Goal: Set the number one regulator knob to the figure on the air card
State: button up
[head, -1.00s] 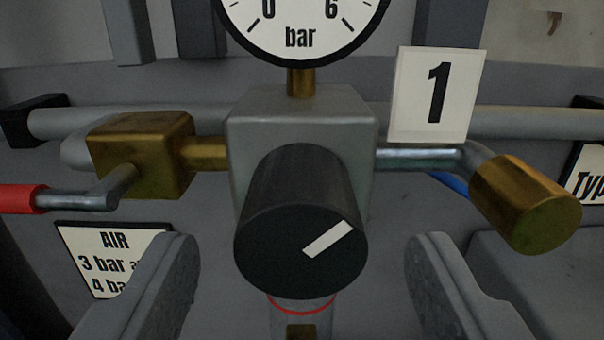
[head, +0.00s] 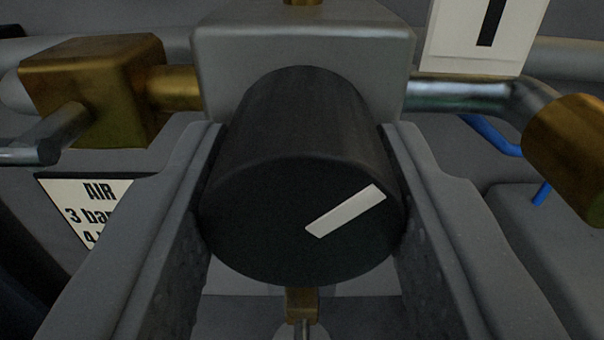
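The number one regulator knob (head: 270,210) is a black cylinder with a white pointer bar. The bar runs from near the face's middle toward the upper right. My gripper (head: 303,130) has one grey finger along each side of the knob; both appear to press on it. The air card (head: 95,205) is at the left, partly hidden by my left finger. I read "AIR" and "3 bar" on it; the line below is mostly covered. The number 1 plate (head: 470,35) is at the upper right, cut by the top edge. The gauge is out of view.
The grey regulator block (head: 305,45) is behind the knob. A brass block (head: 95,85) with a metal lever (head: 45,140) is at the left. A brass fitting (head: 570,150) on a bent pipe and a blue hose (head: 490,135) are at the right.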

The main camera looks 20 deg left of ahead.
jog(key=shift+m+b, duration=0.35)
jog(key=shift+m, duration=0.05)
jog(key=m+b, duration=0.1)
jog(key=m, duration=0.2)
jog(key=shift+f+b, duration=0.1)
jog(key=shift+b, duration=0.2)
jog(key=m+b, duration=0.1)
jog(key=m, duration=0.3)
jog(key=shift+m+b, duration=0.3)
jog(key=m+b, duration=0.1)
jog(key=m, duration=0.3)
jog(key=shift+m, duration=0.3)
jog(key=m, duration=0.4)
jog(key=shift+m+b, duration=0.4)
jog(key=shift+f, duration=0.1)
jog(key=o, duration=1)
jog(key=shift+w+d, duration=0.1)
